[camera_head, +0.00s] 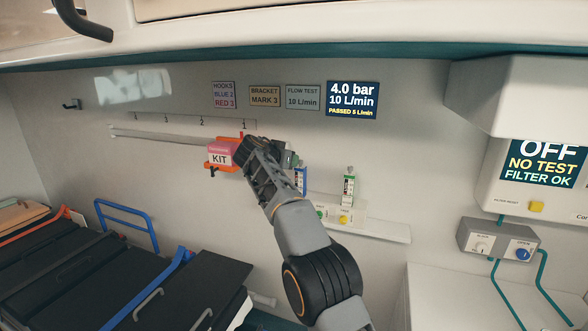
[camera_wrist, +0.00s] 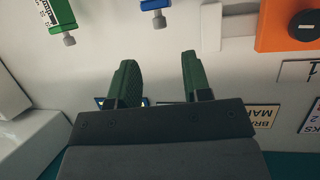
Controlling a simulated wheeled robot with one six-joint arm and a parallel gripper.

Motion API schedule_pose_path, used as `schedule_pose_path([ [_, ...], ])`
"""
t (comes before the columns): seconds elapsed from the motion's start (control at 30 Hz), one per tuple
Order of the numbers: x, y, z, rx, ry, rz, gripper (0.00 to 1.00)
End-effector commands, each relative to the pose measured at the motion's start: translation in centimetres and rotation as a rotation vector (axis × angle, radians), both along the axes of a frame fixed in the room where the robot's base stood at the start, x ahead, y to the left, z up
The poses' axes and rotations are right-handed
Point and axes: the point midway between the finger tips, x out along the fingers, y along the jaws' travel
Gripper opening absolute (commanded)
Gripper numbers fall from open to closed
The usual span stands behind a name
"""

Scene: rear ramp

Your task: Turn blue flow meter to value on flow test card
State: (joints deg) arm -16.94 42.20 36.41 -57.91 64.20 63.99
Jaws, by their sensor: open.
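The blue flow meter (camera_head: 300,180) is on the back wall, partly hidden behind my arm in the head view. In the wrist view its blue body (camera_wrist: 153,5) is cut off at the top edge, and its grey knob (camera_wrist: 159,20) shows beyond my fingertips, roughly between them and apart from both. My gripper (camera_wrist: 157,58) is open and empty, with green fingers. The flow test card (camera_head: 303,97) reads 10 L/min. The display (camera_head: 351,99) beside it reads 4.0 bar, 10 L/min and "PASSED 5 L/min".
A green flow meter (camera_head: 349,187) stands to the right, above a small valve box (camera_head: 357,214). A red KIT pouch (camera_head: 220,155) with an orange mount hangs left of my gripper. A stretcher (camera_head: 95,280) fills the lower left. A grey control box (camera_head: 497,244) is at right.

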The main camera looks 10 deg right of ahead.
Motion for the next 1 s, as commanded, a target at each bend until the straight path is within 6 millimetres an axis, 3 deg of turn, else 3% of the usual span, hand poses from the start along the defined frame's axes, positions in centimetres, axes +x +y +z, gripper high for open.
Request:
schedule_pose_path([
  [0.2,-2.7,2.1,1.3,0.001,-0.001,0.001,0.45],
  [0.4,-3.9,3.1,2.1,0.001,-0.001,0.000,0.45],
  [1.0,-4.1,3.6,2.2,-0.057,0.049,0.046,0.45],
])
